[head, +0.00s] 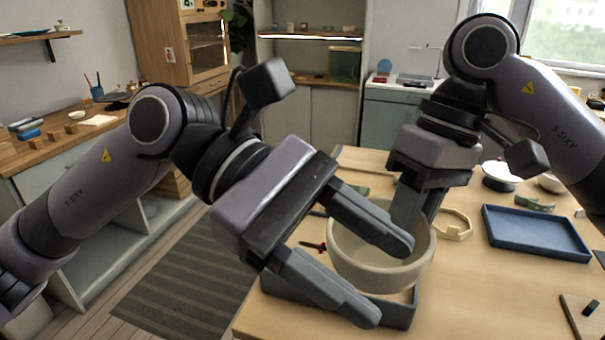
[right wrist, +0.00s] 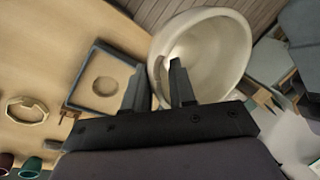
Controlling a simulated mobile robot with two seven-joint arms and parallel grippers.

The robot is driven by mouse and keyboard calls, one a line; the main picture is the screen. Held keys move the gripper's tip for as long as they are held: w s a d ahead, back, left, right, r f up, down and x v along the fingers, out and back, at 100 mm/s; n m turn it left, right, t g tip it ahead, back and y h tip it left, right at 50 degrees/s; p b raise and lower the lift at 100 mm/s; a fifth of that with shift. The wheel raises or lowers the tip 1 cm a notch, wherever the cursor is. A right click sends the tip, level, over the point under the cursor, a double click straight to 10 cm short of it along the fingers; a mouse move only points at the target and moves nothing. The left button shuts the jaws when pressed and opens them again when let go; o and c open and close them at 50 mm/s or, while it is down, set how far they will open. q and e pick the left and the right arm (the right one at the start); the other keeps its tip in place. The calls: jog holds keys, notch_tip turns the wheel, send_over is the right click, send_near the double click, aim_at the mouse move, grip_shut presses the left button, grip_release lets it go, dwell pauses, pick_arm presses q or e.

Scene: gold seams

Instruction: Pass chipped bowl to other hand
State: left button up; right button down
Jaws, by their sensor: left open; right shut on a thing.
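The chipped bowl (head: 375,275) is a cream, round bowl held above the table in the head view. Its open mouth and pale inside show in the right wrist view (right wrist: 210,52). My right gripper (head: 413,208) is shut on its rim at the back right, with one finger inside the bowl; its fingers also show in the right wrist view (right wrist: 158,88). My left gripper (head: 385,278) is open. Its upper finger crosses in front of the bowl's mouth, and its lower finger is in front of the bowl's lower left. I cannot tell whether either touches it.
A blue-grey tray (head: 399,315) lies below the bowl; it shows a round recess in the right wrist view (right wrist: 78,77). A wooden ring frame (head: 457,232) and a large blue tray (head: 535,243) lie to the right. The table's front middle (head: 475,300) is clear.

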pick_arm(q)
jog(key=m+y, duration=0.1)
jog(key=y, duration=0.1)
jog(key=m+t+y, duration=0.3)
jog(key=t+y, duration=0.3)
jog(key=t, duration=0.2)
send_near(339, 249)
jog(key=x, duration=1.2)
jog(key=shift+f, duration=0.15)
jog(key=c, duration=1)
grip_shut()
pick_arm(e)
jog(key=c, duration=0.8)
grip_release()
jog(key=shift+c, duration=0.2)
